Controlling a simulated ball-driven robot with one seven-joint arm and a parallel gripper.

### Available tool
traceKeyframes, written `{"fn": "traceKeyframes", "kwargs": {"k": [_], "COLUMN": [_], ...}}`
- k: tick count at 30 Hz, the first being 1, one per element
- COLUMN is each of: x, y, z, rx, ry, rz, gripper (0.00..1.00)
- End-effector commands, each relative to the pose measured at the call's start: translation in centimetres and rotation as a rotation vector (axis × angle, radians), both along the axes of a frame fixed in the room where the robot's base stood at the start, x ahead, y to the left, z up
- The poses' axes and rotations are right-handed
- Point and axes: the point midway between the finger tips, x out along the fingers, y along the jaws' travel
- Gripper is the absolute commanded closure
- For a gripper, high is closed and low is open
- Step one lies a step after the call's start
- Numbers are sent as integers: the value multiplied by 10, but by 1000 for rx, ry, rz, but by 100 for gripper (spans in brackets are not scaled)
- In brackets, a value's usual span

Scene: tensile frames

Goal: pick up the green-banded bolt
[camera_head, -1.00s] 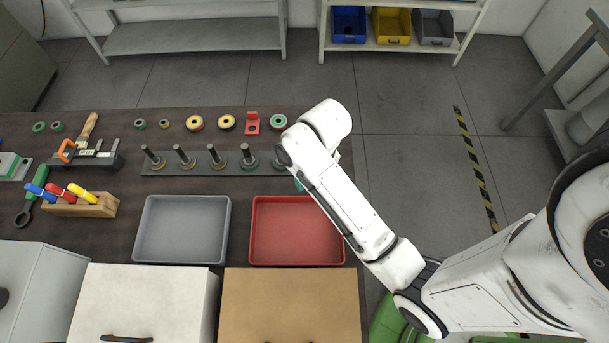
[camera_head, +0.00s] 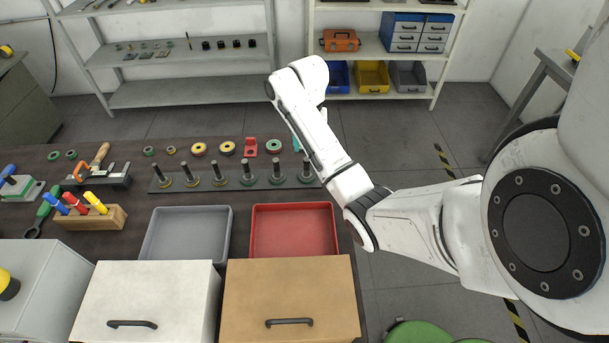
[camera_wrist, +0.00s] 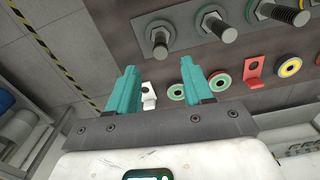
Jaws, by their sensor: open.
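Several upright bolts with flanged bases stand in a row on a dark rack strip (camera_head: 234,184) in the head view. Greenish rings show around the bases of the right-hand bolts, including a bolt (camera_head: 277,166) and the end bolt (camera_head: 307,168). I cannot tell which one is the green-banded bolt. In the wrist view a bolt (camera_wrist: 160,38), a second bolt (camera_wrist: 216,26) with a greenish ring and a third bolt (camera_wrist: 288,12) show beyond my gripper (camera_wrist: 160,76). Its two teal fingers are apart with nothing between them. In the head view my arm mostly hides it behind the rack's right end.
Ring parts (camera_head: 199,149) and a red bracket (camera_head: 250,147) lie behind the rack. A grey tray (camera_head: 151,236) and a red tray (camera_head: 257,236) lie in front. A wooden block (camera_head: 112,218) with coloured-handled tools is at left.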

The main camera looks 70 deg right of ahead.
Motion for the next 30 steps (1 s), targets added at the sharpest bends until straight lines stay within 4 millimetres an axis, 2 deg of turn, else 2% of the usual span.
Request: {"fn": "traceKeyframes", "kwargs": {"k": [1, 6, 11, 19, 24, 30], "x": [0, 0, 0, -1, 0, 0], "y": [0, 0, 2, 5, 6, 6], "z": [-13, -33, -43, -80, -90, -90], "rx": [0, 1, 1, 0, -1, -1], "ry": [0, 0, 0, 2, 0, -1], "rz": [0, 0, 1, 1, 3, 3], "gripper": [49, 49, 49, 49, 49, 50]}}
